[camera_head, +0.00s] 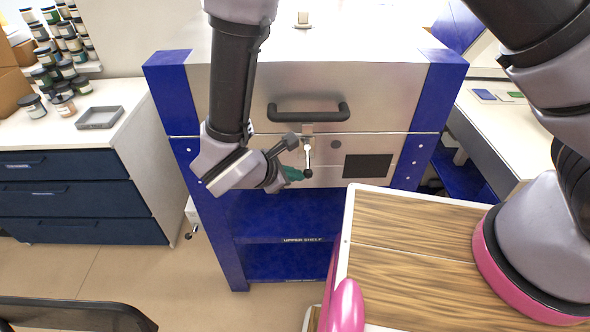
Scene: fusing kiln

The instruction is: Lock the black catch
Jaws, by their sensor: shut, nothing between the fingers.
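The kiln (232,92) is a steel box in a blue frame, and its lid looks down on the body. The catch (307,152) is on the front seam, below the black bar handle (308,114). It shows as a short silver lever hanging down to a dark round knob. My gripper (293,174) reaches in from the left, its green-dark fingertips shut and empty just left of the knob. I cannot tell whether they touch it. Part of my wrist hides the kiln front to the left of the catch.
A dark panel (368,167) is right of the catch. Blue shelves (285,225) are open beneath. A drawer cabinet (75,195) with jars and a grey tray (99,118) stands left. A white counter (505,125) stands right. My wood-topped base fills the lower right.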

